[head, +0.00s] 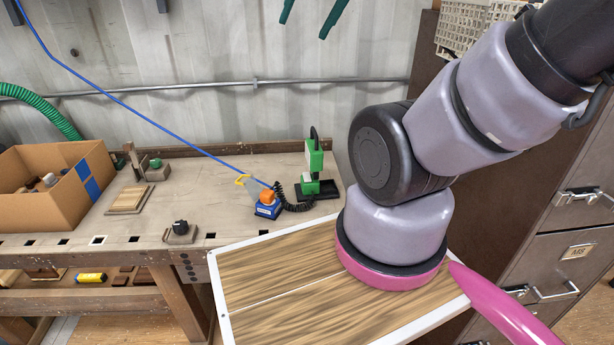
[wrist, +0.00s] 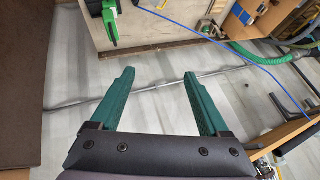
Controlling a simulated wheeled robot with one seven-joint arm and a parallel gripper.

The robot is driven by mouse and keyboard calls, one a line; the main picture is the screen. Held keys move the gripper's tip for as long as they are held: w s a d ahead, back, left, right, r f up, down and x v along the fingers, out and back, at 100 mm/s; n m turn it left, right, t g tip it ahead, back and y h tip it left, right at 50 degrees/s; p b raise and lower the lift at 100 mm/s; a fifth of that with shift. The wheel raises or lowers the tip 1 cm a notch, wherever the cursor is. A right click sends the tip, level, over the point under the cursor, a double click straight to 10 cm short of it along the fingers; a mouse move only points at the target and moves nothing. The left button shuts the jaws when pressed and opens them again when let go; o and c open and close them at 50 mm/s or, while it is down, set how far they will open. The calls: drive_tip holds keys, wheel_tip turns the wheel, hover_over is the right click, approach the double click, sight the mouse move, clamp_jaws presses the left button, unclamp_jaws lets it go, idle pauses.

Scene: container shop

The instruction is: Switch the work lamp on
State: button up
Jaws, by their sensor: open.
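No thing in view is plainly a work lamp with a lit head. A green upright device (head: 314,160) with a black top part stands on a dark plate at the bench's back right. It also shows in the wrist view (wrist: 124,30). A small block with a black knob (head: 180,228) sits at the bench's front edge; I cannot tell what it controls. My gripper (head: 303,28) shows only its teal fingertips at the top of the head view, in front of the wall. In the wrist view its fingers (wrist: 157,73) are spread, with nothing between them.
The workbench (head: 225,172) holds a cardboard box (head: 90,195), a blue-and-orange tool (head: 268,205) and a black coiled cord. A blue hose (head: 130,104) slants across. A wood-topped surface (head: 270,275) is in front; brown drawers (head: 560,260) stand right. The bench middle is mostly clear.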

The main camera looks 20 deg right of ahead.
drive_tip(key=shift+w, duration=0.15)
drive_tip(key=c, duration=0.9)
drive_tip(key=w+f+m, duration=0.1)
drive_tip(key=w, duration=0.1)
drive_tip(key=w+d+f+m+g, duration=0.1)
drive_tip(key=w+f+m, duration=0.1)
drive_tip(key=w, duration=0.1)
drive_tip(key=w+f+m+g, duration=0.1)
drive_tip(key=w+f, duration=0.1)
drive_tip(key=shift+w+d+f+m+h, duration=0.15)
drive_tip(key=shift+w+d+m+h, duration=0.05)
drive_tip(key=shift+d+m+h, duration=0.1)
clamp_jaws()
drive_tip(key=w+d+f+m+g+h, duration=0.1)
drive_tip(key=w+f+m, duration=0.3)
drive_tip(key=f, duration=0.5)
drive_tip(key=w+d+f+m+g+h, duration=0.1)
drive_tip(key=w+f+m, duration=0.3)
drive_tip(key=f, duration=0.6)
drive_tip(key=w+d+f+m+g+h, duration=0.1)
drive_tip(key=w+f+m+g+h, duration=0.1)
drive_tip(key=f, duration=0.8)
drive_tip(key=w+m+g, duration=0.1)
drive_tip(key=w+m, duration=0.1)
drive_tip(key=shift+w+h, duration=0.35)
drive_tip(key=shift+h, duration=0.05)
drive_tip(key=shift+f, duration=0.1)
